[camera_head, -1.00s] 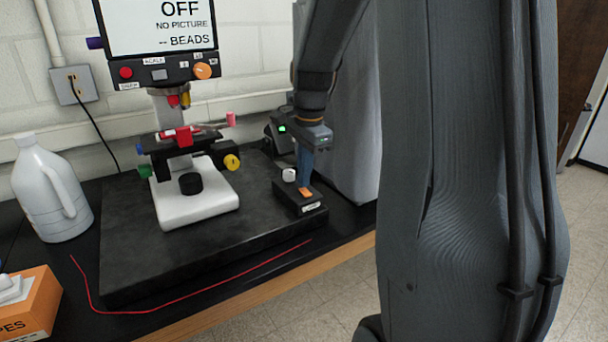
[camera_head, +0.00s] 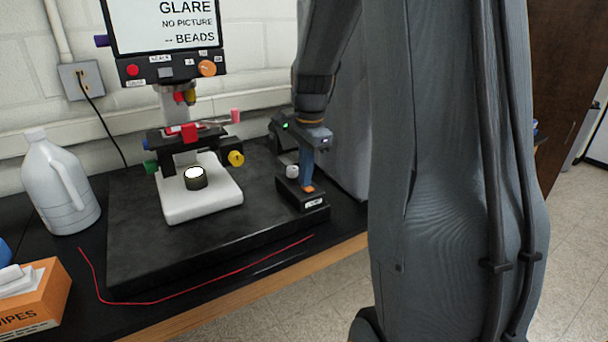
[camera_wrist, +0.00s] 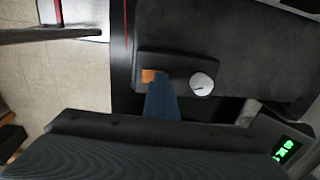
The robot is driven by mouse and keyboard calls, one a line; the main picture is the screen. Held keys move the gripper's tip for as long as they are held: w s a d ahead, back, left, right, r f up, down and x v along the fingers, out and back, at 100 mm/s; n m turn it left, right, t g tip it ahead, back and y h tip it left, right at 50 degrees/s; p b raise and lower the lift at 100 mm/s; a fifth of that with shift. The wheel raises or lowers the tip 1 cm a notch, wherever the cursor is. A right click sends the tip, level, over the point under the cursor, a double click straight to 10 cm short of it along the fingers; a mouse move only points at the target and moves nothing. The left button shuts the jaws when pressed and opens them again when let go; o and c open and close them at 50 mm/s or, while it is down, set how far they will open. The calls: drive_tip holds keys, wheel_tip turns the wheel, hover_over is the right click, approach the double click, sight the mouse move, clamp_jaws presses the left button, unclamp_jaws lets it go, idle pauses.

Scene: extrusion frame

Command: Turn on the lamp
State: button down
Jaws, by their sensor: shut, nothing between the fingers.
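The microscope (camera_head: 205,206) stands on a black slab, with a white base. The lamp (camera_head: 195,177) in its base glows white. Its screen (camera_head: 165,24) reads "GLARE, NO PICTURE, -- BEADS". A small black switch box (camera_head: 315,205) sits at the slab's right end, with an orange rocker switch (camera_head: 307,189) and a white knob (camera_head: 292,171). My gripper (camera_head: 307,183) is shut, empty, and points down with its tip at the orange switch. In the wrist view the blue fingers (camera_wrist: 160,100) reach the orange switch (camera_wrist: 150,76), beside the white knob (camera_wrist: 201,84).
A white jug (camera_head: 58,190) stands at the left. An orange wipes box (camera_head: 38,303) is at the front left. A red line (camera_head: 200,287) runs along the bench front. A grey cabinet (camera_head: 350,150) stands close behind my gripper.

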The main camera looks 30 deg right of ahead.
drive_tip(key=shift+s+d+p, duration=0.1)
drive_tip(key=shift+s+p, duration=0.35)
drive_tip(key=shift+s, duration=0.4)
drive_tip(key=shift+r, duration=0.1)
drive_tip(key=shift+r+p, duration=0.45)
drive_tip(key=shift+r, duration=0.05)
wheel_tip(320, 180, up, 13)
drive_tip(key=s, duration=0.1)
drive_tip(key=shift+s, duration=0.35)
drive_tip(key=shift+f, duration=0.1)
drive_tip(key=shift+f, duration=0.1)
